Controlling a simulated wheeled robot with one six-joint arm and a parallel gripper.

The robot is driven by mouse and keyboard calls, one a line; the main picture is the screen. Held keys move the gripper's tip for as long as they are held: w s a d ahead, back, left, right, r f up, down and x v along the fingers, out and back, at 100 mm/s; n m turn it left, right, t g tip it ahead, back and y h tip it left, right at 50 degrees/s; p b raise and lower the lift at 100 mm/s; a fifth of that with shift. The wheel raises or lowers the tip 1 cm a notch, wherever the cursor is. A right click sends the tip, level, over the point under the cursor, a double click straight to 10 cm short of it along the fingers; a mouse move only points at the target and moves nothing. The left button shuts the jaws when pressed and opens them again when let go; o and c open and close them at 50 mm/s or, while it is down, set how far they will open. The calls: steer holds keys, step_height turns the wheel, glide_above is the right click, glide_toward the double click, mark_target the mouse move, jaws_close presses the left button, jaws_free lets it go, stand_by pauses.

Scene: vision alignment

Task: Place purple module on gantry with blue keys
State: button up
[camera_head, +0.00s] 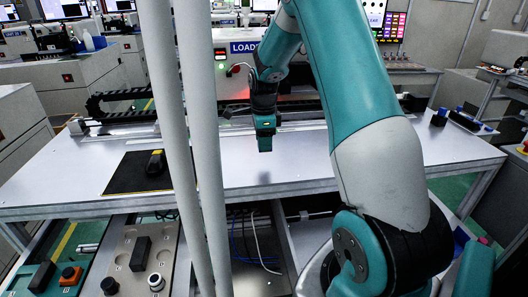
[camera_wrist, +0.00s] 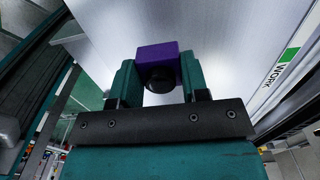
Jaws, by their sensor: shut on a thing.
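The purple module (camera_wrist: 158,52) is a small block with a dark round part on its near face. In the wrist view it sits between the two teal fingers of my gripper (camera_wrist: 157,76), which are shut on it. In the head view my gripper (camera_head: 264,142) hangs over the middle of the pale table, pointing down. A dark shadow spot lies on the table below it, so it is above the surface. I cannot make out the purple module in the head view. A dark bar with blue ends (camera_head: 465,121) lies at the right end of the table; I cannot tell whether it is the gantry.
The pale table (camera_head: 320,175) is mostly clear around my gripper. A black mat (camera_head: 125,178) with a dark mouse-like object (camera_head: 156,162) lies at the left. A dark cable chain (camera_head: 118,99) and rail run along the back. A machine labelled LOAD (camera_head: 246,47) stands behind.

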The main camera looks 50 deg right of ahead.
mark_target(264, 163)
steer(key=shift+f+p, duration=0.4)
steer(key=shift+f, duration=2.1)
steer(key=shift+f, duration=0.1)
steer(key=o, duration=0.9)
step_height(264, 163, up, 12)
steer(key=b, duration=0.2)
steer(key=shift+b, duration=0.3)
